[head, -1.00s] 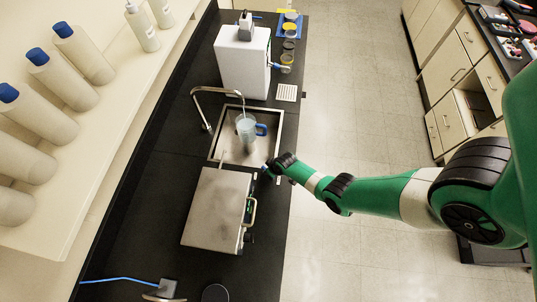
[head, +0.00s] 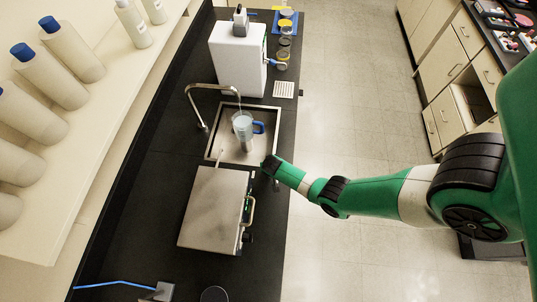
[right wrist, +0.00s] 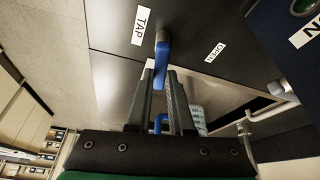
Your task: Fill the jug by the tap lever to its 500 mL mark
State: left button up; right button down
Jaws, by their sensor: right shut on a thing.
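The clear jug (head: 241,128) with a blue handle (head: 259,127) stands in the sink under the arched tap spout (head: 212,87). The blue tap lever (right wrist: 161,56) hangs from a dark front panel beside the "TAP" label (right wrist: 141,25). My right gripper (right wrist: 159,76) is shut on the lever's lower end. In the head view my right gripper (head: 270,166) is at the counter's front edge, and hides the lever. My left gripper is out of view.
A metal-topped device (head: 213,207) with a front handle stands just nearer than the sink (head: 217,143). A white instrument (head: 238,60) stands beyond the sink. An "OPEN" label (right wrist: 215,52) is on the panel right of the lever. The floor to the right is clear.

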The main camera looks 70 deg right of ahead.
jog(key=shift+s+m+g, duration=0.25)
jog(key=shift+m+g, duration=0.25)
jog(key=shift+m, duration=0.7)
jog(key=shift+d+m, duration=0.1)
jog(key=shift+m, duration=0.2)
jog(key=c, duration=0.8)
grip_release()
